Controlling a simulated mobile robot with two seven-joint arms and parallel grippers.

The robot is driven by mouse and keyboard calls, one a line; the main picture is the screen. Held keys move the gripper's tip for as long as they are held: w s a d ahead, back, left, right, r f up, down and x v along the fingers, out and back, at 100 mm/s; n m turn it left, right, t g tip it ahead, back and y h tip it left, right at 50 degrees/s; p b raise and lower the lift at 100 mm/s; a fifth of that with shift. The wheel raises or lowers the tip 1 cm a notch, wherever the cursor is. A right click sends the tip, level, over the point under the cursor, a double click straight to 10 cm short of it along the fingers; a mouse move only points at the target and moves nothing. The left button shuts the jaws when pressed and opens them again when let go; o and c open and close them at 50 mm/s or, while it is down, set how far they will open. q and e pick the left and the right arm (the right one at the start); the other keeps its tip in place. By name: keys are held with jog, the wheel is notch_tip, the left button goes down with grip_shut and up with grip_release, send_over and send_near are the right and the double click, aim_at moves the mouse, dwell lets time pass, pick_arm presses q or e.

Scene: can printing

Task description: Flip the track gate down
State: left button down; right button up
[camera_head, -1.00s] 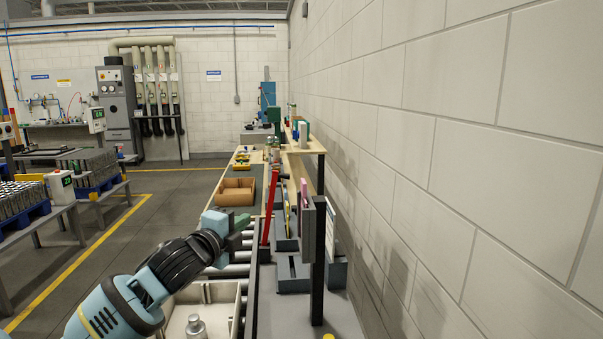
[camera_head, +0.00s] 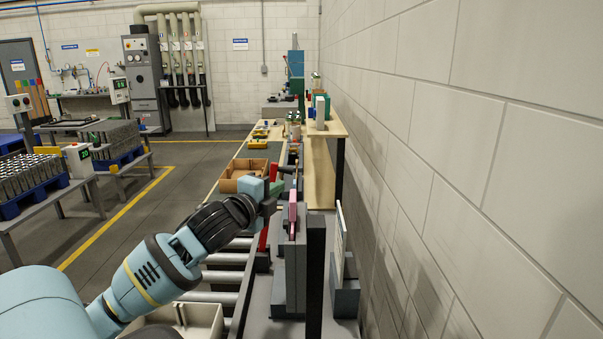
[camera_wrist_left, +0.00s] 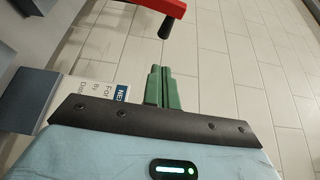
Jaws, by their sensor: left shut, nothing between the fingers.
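The track gate appears to be the red bar (camera_head: 263,238) standing nearly upright beside the roller track (camera_head: 222,276). My left gripper (camera_head: 274,190) is in front of it in the head view and hides its middle. In the left wrist view, the end of the red bar (camera_wrist_left: 135,5) crosses the top, with a black peg (camera_wrist_left: 171,25) on it. The green fingers of my left gripper (camera_wrist_left: 158,85) are shut and empty, with a visible gap between them and the peg. My right gripper is not in view.
A grey fixture with a dark post (camera_head: 315,275) stands just right of the track. A cardboard box (camera_head: 243,176) sits farther along the bench, and a pale bin (camera_head: 185,318) is near me. A wall closes off the right side.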

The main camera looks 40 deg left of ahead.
pick_arm(q)
jog(key=w+a, duration=0.2)
jog(key=w, duration=0.7)
jog(key=shift+w, duration=0.35)
jog(key=shift+f, duration=0.1)
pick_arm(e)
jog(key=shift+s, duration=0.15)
